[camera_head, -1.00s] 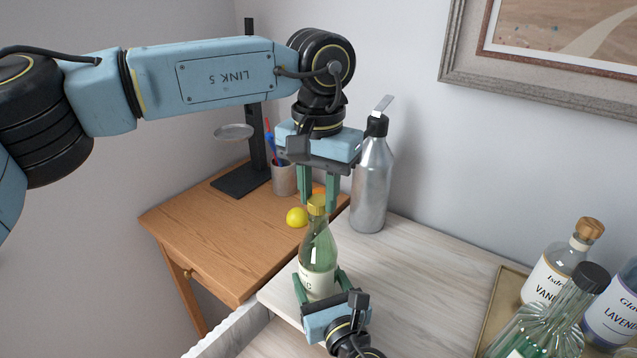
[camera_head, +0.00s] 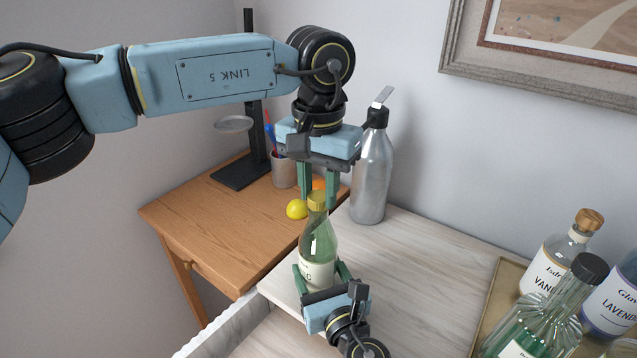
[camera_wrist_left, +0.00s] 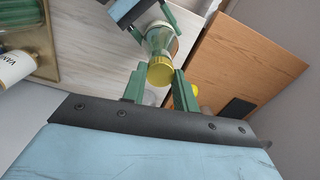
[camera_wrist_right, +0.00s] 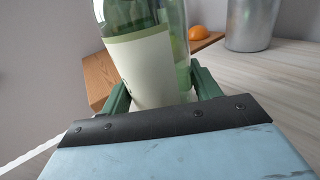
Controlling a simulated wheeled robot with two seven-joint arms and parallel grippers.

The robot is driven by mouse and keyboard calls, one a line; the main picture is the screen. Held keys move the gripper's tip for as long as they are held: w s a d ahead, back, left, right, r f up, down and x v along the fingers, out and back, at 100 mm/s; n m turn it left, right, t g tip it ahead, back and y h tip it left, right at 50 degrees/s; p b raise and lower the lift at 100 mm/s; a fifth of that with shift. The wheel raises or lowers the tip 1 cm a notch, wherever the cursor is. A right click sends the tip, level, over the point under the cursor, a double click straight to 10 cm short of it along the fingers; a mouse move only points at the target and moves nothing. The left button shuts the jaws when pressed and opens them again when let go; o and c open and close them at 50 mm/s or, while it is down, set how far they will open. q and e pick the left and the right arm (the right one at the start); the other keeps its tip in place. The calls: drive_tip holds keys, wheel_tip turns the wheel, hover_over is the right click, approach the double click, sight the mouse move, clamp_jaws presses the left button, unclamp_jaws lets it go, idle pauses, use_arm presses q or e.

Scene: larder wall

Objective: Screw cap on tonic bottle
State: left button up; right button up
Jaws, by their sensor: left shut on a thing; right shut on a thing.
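The tonic bottle (camera_head: 318,250) is green glass with a pale label and stands upright over the corner of the pale counter. Its yellow cap (camera_head: 317,201) sits on top of the neck; I cannot tell how tightly it is seated. My left gripper (camera_head: 318,202) points down from above, shut on the cap. The cap (camera_wrist_left: 160,72) also shows between its fingers in the left wrist view. My right gripper (camera_head: 322,278) is shut on the lower body of the bottle, around the label. The label side (camera_wrist_right: 147,65) fills the middle of the right wrist view.
A silver pump bottle (camera_head: 370,180) stands close behind, right of my left gripper. A wooden desk (camera_head: 215,225) at left holds a lemon (camera_head: 297,209), a pen cup (camera_head: 283,170) and a black stand (camera_head: 240,175). A tray (camera_head: 492,300) with several bottles is at right.

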use_arm(q)
drive_tip(key=shift+f, duration=0.1)
use_arm(e)
clamp_jaws()
use_arm(q)
drive_tip(key=m, duration=0.3)
drive_tip(key=o, duration=0.9)
drive_tip(key=shift+o, duration=0.2)
drive_tip(key=shift+r, duration=2.25)
